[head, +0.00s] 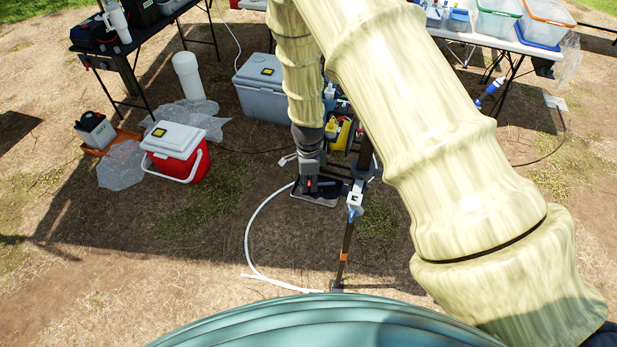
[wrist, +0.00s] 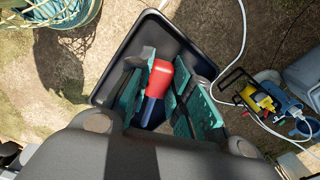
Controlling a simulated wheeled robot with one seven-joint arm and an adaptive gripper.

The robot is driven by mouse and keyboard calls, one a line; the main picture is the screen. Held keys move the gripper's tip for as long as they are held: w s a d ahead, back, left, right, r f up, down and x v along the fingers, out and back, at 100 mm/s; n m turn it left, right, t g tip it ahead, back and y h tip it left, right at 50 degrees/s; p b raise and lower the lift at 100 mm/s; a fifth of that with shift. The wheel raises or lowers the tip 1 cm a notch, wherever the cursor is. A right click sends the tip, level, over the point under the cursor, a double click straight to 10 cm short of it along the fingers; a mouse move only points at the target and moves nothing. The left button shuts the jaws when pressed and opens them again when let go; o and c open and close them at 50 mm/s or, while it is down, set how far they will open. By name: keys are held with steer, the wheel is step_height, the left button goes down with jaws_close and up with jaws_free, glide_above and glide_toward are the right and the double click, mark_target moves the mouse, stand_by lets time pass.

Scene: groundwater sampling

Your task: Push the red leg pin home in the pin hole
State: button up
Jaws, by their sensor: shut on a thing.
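The red leg pin (wrist: 160,75) shows in the wrist view with a red head and a blue part (wrist: 151,108) below it. My gripper (wrist: 156,88) has its teal pads shut on it from both sides. In the head view my gripper (head: 308,184) points down beside a dark stand leg, and only a small spot of red shows there. The stand leg (head: 346,240) has an orange band and a white and blue clamp (head: 355,199). I cannot make out the pin hole in either view.
A dark tray (wrist: 104,92) lies below my gripper. A yellow and blue device (wrist: 262,98) is close by on the right, with white tubing (head: 248,240) on the ground. A red cooler (head: 172,160) and a grey cooler (head: 262,95) stand to the left and behind.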

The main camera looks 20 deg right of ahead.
steer(key=shift+f, duration=0.35)
stand_by(0.4)
steer(key=o, duration=1)
steer(key=shift+r, duration=0.15)
step_height(320, 180, up, 12)
steer(key=shift+f, duration=0.2)
